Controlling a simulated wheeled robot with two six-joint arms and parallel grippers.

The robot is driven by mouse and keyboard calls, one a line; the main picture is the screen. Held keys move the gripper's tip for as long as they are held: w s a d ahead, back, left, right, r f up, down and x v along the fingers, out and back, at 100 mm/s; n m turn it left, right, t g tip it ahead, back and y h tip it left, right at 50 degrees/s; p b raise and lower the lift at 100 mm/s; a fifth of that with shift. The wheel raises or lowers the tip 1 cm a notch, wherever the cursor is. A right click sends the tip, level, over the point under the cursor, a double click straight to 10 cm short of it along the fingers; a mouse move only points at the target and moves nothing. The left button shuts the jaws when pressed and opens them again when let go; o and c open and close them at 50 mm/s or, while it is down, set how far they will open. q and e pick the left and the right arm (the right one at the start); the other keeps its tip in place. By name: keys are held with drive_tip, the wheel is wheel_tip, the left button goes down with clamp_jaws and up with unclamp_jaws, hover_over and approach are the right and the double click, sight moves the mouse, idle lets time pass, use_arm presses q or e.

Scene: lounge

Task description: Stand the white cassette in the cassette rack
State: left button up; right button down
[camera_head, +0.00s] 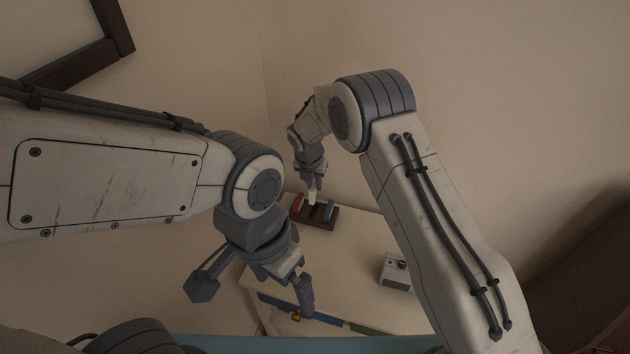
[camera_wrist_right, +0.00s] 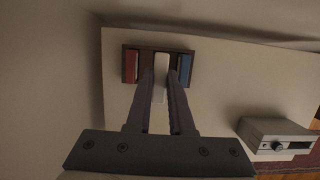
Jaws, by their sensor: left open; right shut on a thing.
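The dark brown cassette rack (camera_head: 318,220) stands on the table near the wall and also shows in the right wrist view (camera_wrist_right: 147,60). A red cassette (camera_wrist_right: 130,68) stands at its left end and a blue cassette (camera_wrist_right: 185,69) at its right. My right gripper (camera_head: 313,186) is shut on the white cassette (camera_wrist_right: 160,78), which is between its fingertips over the middle of the rack. I cannot tell whether its lower end is inside a slot.
A small grey-white box with a dark knob (camera_head: 395,272) stands on the table to the right, also in the right wrist view (camera_wrist_right: 277,137). Blue and green strips (camera_head: 365,329) run along the near edge. The pale tabletop (camera_head: 350,255) between rack and box is clear.

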sight(311, 190)
drive_tip(key=shift+a+f+b, duration=0.15)
drive_tip(key=shift+f+b, duration=0.4)
drive_tip(key=shift+f, duration=0.2)
wheel_tip(311, 190, down, 2)
drive_tip(key=shift+f+b, duration=0.1)
drive_tip(key=shift+b, duration=0.9)
drive_tip(key=shift+f+b, duration=0.5)
drive_tip(key=shift+f, duration=0.6)
drive_tip(key=shift+p, duration=0.3)
drive_tip(key=shift+f+b, duration=0.7)
drive_tip(key=shift+f, duration=0.55)
drive_tip(key=c, duration=0.7)
unclamp_jaws()
drive_tip(key=shift+r, duration=0.1)
drive_tip(key=b+v, duration=0.1)
drive_tip(key=v, duration=0.9)
drive_tip(key=shift+r, duration=0.2)
